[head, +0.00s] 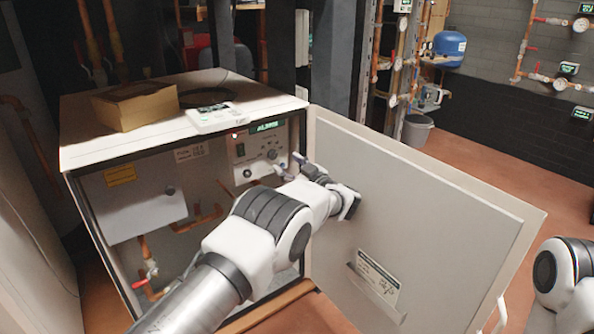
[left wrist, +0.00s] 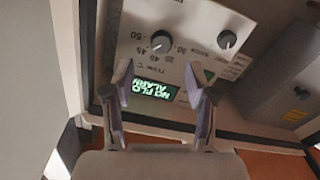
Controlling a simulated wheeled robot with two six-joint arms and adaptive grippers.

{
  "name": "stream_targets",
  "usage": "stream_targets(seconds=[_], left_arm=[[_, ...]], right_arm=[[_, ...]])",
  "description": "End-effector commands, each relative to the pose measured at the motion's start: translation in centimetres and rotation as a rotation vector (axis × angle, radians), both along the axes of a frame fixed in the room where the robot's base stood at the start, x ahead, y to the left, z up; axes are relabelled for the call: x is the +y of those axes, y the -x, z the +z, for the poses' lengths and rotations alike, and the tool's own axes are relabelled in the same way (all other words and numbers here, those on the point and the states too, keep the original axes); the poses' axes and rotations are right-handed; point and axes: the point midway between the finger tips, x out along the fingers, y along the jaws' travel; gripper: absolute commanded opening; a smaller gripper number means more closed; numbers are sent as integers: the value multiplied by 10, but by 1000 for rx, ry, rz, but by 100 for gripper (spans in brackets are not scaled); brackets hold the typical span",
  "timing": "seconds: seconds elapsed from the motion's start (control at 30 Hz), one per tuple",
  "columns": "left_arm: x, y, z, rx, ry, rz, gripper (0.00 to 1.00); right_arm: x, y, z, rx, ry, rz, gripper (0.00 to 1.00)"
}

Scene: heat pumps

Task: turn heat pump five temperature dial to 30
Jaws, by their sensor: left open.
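The control panel (head: 262,150) sits inside an open heat pump cabinet. Its temperature dial (left wrist: 161,40) is a dark round knob with a printed scale; it also shows in the head view (head: 272,154). I cannot read its pointer exactly. A lit display (left wrist: 154,90) shows green text like "NO FLO ALARM", upside down in the left wrist view. My left gripper (left wrist: 158,85) is open and empty, its fingers apart in front of the panel, with the dial just beyond the fingertips in the picture. They do not visibly touch it. My right gripper is out of view.
A second knob (left wrist: 227,39) is beside the dial. The open cabinet door (head: 420,210) stands close to the right of my left arm. A cardboard box (head: 135,106) and a white device (head: 212,116) lie on top. A white box (head: 133,205) is inside at left.

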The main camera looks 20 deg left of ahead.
Motion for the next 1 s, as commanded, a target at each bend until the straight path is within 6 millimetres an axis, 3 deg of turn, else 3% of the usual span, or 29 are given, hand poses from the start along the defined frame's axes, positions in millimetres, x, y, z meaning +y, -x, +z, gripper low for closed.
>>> stream_targets(seconds=[0.2, 0.3, 0.67, 0.8, 0.83, 1.0], left_arm=[[36, -26, -6, -1, 2, 2, 57], [45, -34, -5, -1, 1, 0, 57], [52, -39, 0, 1, -1, -1, 57], [52, -39, 0, 1, -2, -2, 7], [52, -39, 0, 1, -2, -2, 0], [52, -39, 0, 1, -2, -2, 0]], right_arm=[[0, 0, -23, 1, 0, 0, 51], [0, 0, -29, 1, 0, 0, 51], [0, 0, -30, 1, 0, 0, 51], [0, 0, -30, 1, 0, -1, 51], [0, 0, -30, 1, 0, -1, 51], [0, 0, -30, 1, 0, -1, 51]])
